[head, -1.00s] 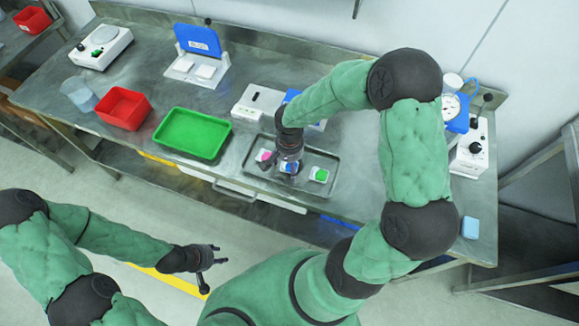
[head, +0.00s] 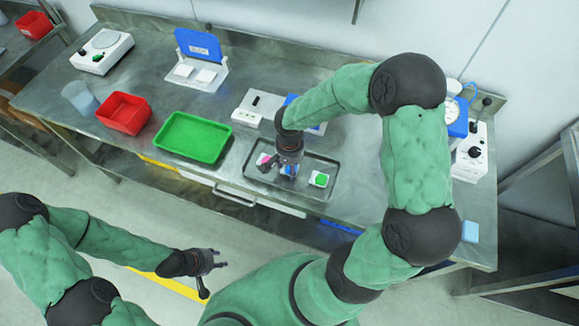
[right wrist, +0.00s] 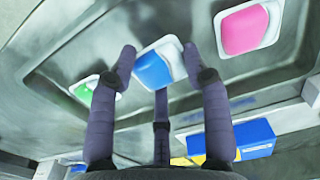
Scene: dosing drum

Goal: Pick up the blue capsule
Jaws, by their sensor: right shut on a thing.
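The blue capsule (right wrist: 153,70), in a white square cup, sits between the fingers of my right gripper (right wrist: 158,60) in the right wrist view. My right gripper is shut on it, pointing down over the grey metal tray (head: 322,188). In the head view the gripper (head: 288,168) mostly hides the capsule. I cannot tell whether it is clear of the tray. A pink capsule (right wrist: 245,28) and a green capsule (right wrist: 84,92) lie in the tray on either side. My left gripper (head: 218,262) hangs empty in front of the bench with its fingers apart.
A green tray (head: 193,137) and a red bin (head: 124,113) stand left of the metal tray. Behind are a white device (head: 246,112) and a blue-lidded device (head: 200,45). A white machine (head: 468,155) stands at the right. A light-blue block (head: 470,229) lies near the right edge.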

